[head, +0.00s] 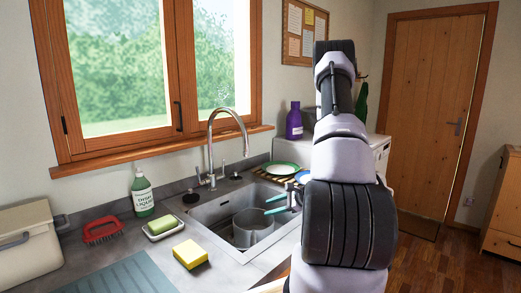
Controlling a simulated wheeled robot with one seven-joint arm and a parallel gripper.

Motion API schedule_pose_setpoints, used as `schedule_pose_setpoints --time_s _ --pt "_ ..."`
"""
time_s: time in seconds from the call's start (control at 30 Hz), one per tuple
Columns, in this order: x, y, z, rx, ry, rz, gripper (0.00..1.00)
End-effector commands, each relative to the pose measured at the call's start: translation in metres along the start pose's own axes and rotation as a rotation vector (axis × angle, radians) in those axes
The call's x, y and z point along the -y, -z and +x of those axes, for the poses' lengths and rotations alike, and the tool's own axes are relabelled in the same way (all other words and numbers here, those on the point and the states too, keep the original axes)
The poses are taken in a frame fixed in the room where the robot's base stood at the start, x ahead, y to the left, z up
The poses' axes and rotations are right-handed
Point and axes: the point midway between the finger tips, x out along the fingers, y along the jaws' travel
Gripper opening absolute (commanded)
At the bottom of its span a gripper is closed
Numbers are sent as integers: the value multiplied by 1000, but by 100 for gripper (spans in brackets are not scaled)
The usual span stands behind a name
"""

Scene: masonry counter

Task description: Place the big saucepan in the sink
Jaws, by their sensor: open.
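The big saucepan (252,230), a grey metal pot, stands inside the sink (207,212) in the head view, towards the basin's right part. It looks upright, and its open rim faces up. My gripper (267,206), with two teal fingers, is open over the right part of the sink, just above and behind the pan's rim in the picture. Nothing shows between the fingers. Whether a finger touches the pan cannot be told. My arm hides the area right of the sink.
A tap (212,150) arches behind the basin. A green soap bottle (142,193), red brush (102,231), soap dish (163,228) and yellow sponge (190,254) stand left of the sink. A plate (281,168) lies behind it, near a purple bottle (294,122).

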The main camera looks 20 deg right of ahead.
Motion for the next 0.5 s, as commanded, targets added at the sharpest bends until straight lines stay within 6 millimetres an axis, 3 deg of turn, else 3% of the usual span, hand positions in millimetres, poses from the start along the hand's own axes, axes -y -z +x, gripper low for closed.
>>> schedule_pose_setpoints --time_s 0.23,0.5 --pt "21 -97 -14 103 -128 -203 48" --pt "14 -205 -49 162 -315 -488 48"
